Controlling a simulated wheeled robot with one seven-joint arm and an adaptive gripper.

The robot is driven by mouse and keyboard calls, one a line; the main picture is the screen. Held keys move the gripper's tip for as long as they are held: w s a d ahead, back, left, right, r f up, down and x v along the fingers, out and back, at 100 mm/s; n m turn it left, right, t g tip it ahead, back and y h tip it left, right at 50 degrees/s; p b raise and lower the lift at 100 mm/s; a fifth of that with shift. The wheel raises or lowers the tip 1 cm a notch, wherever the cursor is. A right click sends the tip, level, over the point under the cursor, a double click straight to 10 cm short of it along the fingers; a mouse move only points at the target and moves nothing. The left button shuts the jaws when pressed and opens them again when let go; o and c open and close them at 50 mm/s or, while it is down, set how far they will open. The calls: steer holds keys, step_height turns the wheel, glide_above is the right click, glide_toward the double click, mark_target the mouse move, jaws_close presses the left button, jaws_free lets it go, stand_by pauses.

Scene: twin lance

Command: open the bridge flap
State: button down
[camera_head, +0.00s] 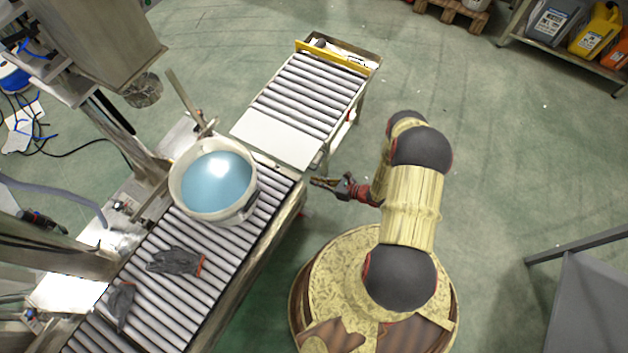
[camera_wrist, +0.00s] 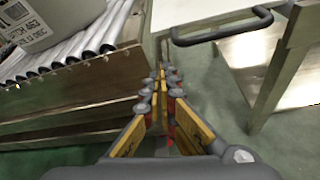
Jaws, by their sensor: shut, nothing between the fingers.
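The bridge flap appears to be the pale flat plate (camera_head: 275,137) at the near end of the far roller conveyor, beside the near conveyor line. It lies level in the head view. In the wrist view, a dark U-shaped handle (camera_wrist: 225,30) stands out at the top, by a pale plate edge (camera_wrist: 195,14). My gripper (camera_head: 314,182) is beside the near conveyor's right edge, just below the flap's right corner. In the wrist view, my gripper (camera_wrist: 162,78) is shut and empty, pointing at the gap between the conveyor side and the handle. It is apart from the handle.
The near roller conveyor (camera_head: 206,283) carries a white bucket (camera_head: 250,205) of blue liquid and dark gloves (camera_head: 176,262). The far conveyor (camera_head: 312,95) has a yellow bar across its far end. A metal leg (camera_wrist: 277,80) stands right of my gripper.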

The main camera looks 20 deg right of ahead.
steer(key=p+v, duration=0.3)
steer(key=v, duration=0.6)
steer(key=shift+d+r, duration=0.25)
steer(key=shift+d, duration=0.25)
